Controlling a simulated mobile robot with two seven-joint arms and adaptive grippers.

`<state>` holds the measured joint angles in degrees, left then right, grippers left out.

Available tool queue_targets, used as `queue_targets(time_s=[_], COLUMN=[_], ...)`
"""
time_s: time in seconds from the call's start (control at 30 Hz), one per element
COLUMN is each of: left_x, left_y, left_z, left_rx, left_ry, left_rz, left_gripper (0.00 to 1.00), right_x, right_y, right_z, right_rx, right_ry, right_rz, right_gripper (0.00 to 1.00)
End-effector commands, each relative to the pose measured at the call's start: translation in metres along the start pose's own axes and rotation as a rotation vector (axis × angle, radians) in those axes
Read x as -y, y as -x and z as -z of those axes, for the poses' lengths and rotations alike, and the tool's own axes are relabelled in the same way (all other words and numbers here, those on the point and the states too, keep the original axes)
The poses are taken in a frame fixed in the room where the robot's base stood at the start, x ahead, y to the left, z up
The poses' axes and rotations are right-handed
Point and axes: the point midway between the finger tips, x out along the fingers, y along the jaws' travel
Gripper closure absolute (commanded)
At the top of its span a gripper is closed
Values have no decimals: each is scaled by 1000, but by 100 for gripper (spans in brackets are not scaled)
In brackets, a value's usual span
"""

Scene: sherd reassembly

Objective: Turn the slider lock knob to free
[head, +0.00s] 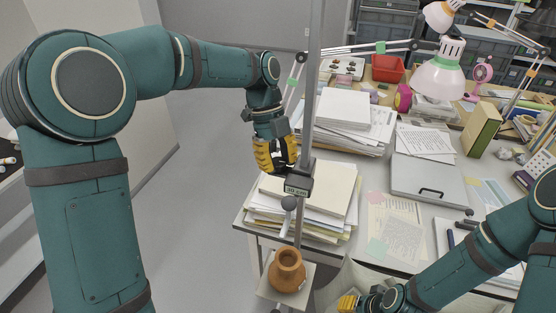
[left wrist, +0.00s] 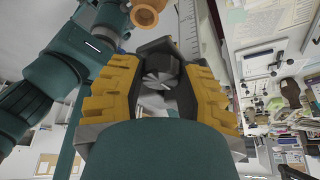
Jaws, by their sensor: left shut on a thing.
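My left gripper (head: 276,153) is at the grey post (head: 316,80), just above the slider block (head: 299,185) with its dark scale label. In the left wrist view its yellow fingers stand either side of a dark grey lock knob (left wrist: 160,72) and are shut on it. In the head view the fingers hide the knob. The way the knob is turned cannot be read. A terracotta pot (head: 288,270) stands upright on a small pale platform below the slider. My right gripper (head: 348,303) shows only in part at the bottom edge, and its opening is unclear.
Paper stacks (head: 322,205) lie on the table close behind the post. A grey closed case (head: 428,180), a pink-white lamp (head: 438,78) and a red bin (head: 387,68) are farther right and back. Bare floor (head: 200,200) lies left of the post.

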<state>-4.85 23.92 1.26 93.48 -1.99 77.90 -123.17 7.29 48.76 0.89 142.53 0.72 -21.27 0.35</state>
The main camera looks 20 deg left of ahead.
Motion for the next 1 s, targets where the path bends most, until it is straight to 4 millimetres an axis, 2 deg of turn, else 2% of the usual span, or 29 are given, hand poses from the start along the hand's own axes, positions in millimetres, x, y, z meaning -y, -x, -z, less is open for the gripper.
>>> queue_targets(time_s=[0.7, 1.0], left_x=[0, 1], left_y=[-1, -1], left_z=[1, 1], left_rx=[-2, -2], left_ry=[550, 711], left_rz=[230, 297], left_gripper=[100, 100], right_x=[-7, -9], right_y=[-17, -23], right_z=[-9, -12], right_rx=[18, 23], right_ry=[5, 7], right_rz=[2, 2], right_gripper=[53, 53])
